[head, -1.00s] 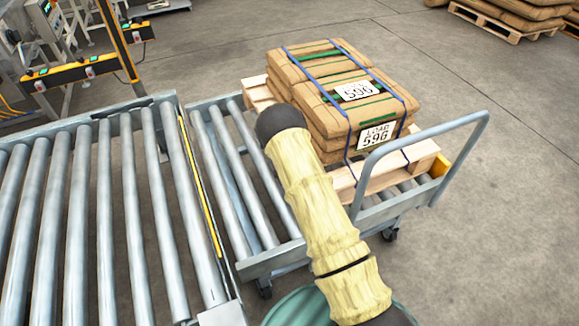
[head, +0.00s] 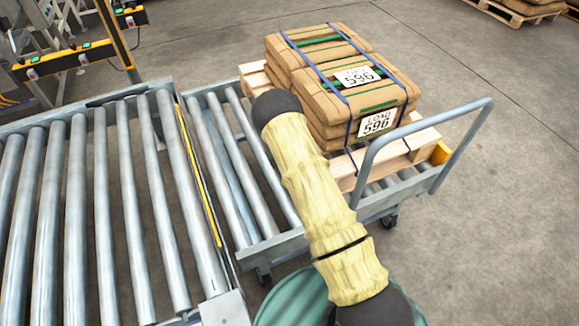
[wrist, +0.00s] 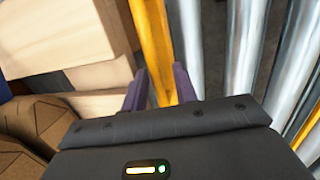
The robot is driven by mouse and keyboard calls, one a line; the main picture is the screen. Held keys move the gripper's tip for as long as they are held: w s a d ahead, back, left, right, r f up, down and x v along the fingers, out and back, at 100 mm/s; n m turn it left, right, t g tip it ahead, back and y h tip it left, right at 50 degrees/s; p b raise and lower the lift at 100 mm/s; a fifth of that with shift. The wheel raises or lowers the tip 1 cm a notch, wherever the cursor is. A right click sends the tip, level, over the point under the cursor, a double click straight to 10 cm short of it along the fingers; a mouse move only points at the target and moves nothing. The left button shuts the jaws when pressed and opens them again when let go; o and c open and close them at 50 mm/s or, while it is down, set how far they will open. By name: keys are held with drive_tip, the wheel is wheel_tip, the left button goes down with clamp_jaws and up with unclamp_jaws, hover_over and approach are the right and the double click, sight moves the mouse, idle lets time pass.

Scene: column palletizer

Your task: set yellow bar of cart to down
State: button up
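The cart (head: 270,250) is a grey roller cart with a looped push handle (head: 478,118). In the head view a small yellow part (head: 440,153) shows at its right end, beside the handle. In the wrist view a yellow bar (wrist: 152,40) runs down from the top edge between the two dark purple fingers of my gripper (wrist: 160,82). The fingers stand apart on either side of the bar's line; I cannot tell whether they touch it. In the head view my gripper is hidden behind my sleeved arm.
Strapped brown sacks (head: 335,85) on a wooden pallet (head: 425,140) load the cart. Pallet wood (wrist: 60,35) is close left of the fingers, rollers (wrist: 200,40) to the right. A roller conveyor (head: 110,200) with a yellow edge strip stands left. Floor at right is clear.

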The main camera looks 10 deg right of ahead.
drive_tip(key=shift+w+d+r, duration=0.15)
drive_tip(key=shift+d+r, duration=0.05)
drive_tip(key=shift+d, duration=0.1)
drive_tip(key=shift+r, duration=0.25)
drive_tip(key=p+v, duration=0.4)
drive_tip(key=v, duration=0.3)
drive_tip(key=shift+a, duration=0.25)
